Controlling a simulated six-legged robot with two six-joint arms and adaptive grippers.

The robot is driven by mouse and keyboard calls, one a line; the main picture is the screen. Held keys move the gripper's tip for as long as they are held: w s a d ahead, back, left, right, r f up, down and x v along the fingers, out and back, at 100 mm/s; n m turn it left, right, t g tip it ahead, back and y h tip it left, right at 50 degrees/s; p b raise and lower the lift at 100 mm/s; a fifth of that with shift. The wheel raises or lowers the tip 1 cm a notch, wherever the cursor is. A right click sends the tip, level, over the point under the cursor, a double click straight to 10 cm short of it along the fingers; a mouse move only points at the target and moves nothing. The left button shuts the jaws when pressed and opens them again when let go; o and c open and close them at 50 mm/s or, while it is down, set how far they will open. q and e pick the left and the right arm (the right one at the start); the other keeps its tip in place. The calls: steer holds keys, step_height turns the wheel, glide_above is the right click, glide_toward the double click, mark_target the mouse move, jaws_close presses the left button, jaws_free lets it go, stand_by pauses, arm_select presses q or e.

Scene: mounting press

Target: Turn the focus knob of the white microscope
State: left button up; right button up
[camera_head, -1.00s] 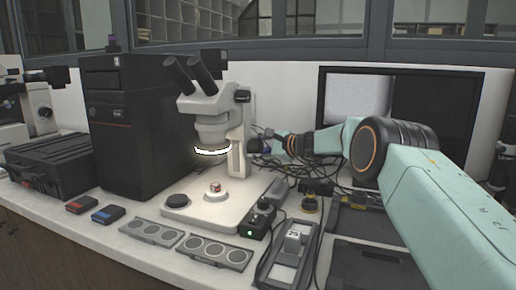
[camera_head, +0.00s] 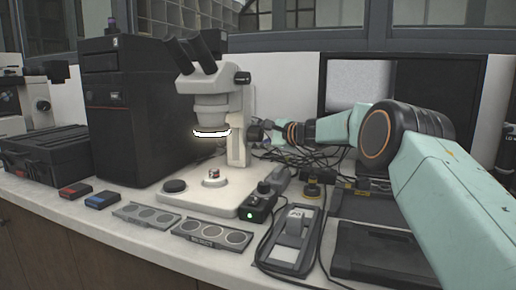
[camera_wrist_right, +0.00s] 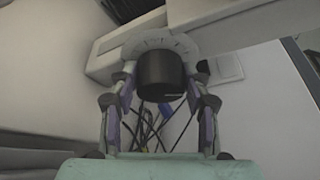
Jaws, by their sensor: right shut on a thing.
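The white microscope (camera_head: 236,143) stands on its white base in the head view, with black eyepieces, a lit ring light and a small sample on the stage. Its black focus knob (camera_wrist_right: 161,76) shows in the right wrist view, in front of a pale graduated disc. My right gripper (camera_head: 266,132) reaches the right side of the microscope column. In the right wrist view its two fingers (camera_wrist_right: 160,88) stand on either side of the knob, shut on it. In the head view the knob is mostly hidden by the gripper. My left gripper is not in view.
A black computer tower (camera_head: 130,110) stands left of the microscope. Slide holders (camera_head: 212,234) lie in front of its base. A black control box (camera_head: 258,202), cables and a grey device (camera_head: 293,240) lie to the right. A monitor (camera_head: 362,85) stands behind my right arm.

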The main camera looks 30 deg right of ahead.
steer(key=shift+f+n+t+b, duration=0.35)
steer(key=shift+n+b, duration=0.25)
steer(key=shift+b, duration=1.4)
steer(key=shift+n+t+b, duration=0.35)
steer(key=shift+n+b, duration=0.35)
steer(key=shift+b, duration=0.45)
steer(key=shift+f+n, duration=0.1)
steer(key=shift+n, duration=0.5)
steer(key=shift+f+n+t+y, duration=0.15)
steer(key=shift+n+t+y, duration=0.45)
steer(key=shift+n, duration=1)
steer(key=shift+f, duration=0.1)
steer(key=o, duration=1)
steer(key=shift+s+r, duration=0.1)
steer(key=shift+r, duration=0.1)
steer(key=shift+o, duration=0.7)
steer(key=shift+t, duration=0.3)
steer(key=shift+r, duration=0.15)
